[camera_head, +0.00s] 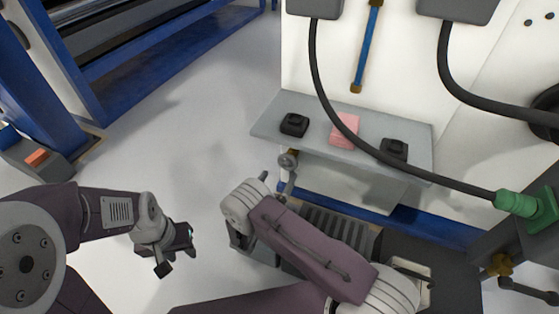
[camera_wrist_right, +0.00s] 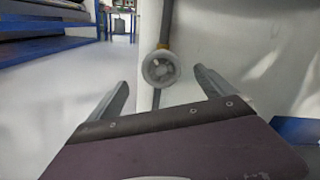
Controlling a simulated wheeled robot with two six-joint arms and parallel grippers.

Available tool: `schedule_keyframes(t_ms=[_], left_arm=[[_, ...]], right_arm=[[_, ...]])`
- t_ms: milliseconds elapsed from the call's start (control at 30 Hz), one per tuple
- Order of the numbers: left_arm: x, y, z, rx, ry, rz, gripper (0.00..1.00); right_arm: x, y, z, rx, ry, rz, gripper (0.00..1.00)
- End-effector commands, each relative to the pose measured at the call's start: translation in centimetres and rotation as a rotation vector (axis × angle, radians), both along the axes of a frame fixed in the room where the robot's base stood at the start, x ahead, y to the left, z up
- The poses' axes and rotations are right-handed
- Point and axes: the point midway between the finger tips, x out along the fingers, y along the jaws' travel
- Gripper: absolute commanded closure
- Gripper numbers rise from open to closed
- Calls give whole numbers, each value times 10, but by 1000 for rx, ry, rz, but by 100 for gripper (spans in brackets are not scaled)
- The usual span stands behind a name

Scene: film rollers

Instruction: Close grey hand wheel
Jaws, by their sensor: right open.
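The grey hand wheel (camera_wrist_right: 160,68) is a small round wheel with a pale rim, seen in the right wrist view on a dark pipe with a brass-coloured collar. It also shows in the head view (camera_head: 288,160) below the left end of the grey shelf. My right gripper (camera_wrist_right: 162,82) is open and empty, with the wheel between its two fingers in the picture; I see no contact.
A grey shelf (camera_head: 270,128) carries two black blocks (camera_head: 294,124) and a pink block (camera_head: 344,131). Thick black cables (camera_head: 322,85) hang in front of it. A green connector (camera_head: 517,203) is at right. Blue machine frames (camera_head: 75,75) stand at left, with open floor between.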

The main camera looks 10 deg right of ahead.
Motion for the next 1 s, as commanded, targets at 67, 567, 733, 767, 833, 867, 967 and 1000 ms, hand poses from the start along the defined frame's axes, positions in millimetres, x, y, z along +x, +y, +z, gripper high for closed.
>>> schedule_keyframes(t_ms=[67,567,733,767,833,867,967,1000], left_arm=[[0,0,0,0,0,0,64],[0,0,-51,0,0,0,64],[0,0,-56,0,0,0,64],[0,0,-56,0,0,0,64],[0,0,-56,0,0,0,64],[0,0,-56,0,0,0,64],[0,0,-55,0,0,0,64],[0,0,-55,0,0,0,64]], right_arm=[[2,-1,1,2,-1,0,6],[85,-57,-4,5,-3,0,6],[98,-65,0,4,-2,2,6],[99,-66,0,4,-2,2,6],[100,-67,1,3,-1,2,6],[100,-67,2,3,-1,2,6],[100,-67,2,3,-1,3,6],[100,-67,2,3,-1,3,6]])
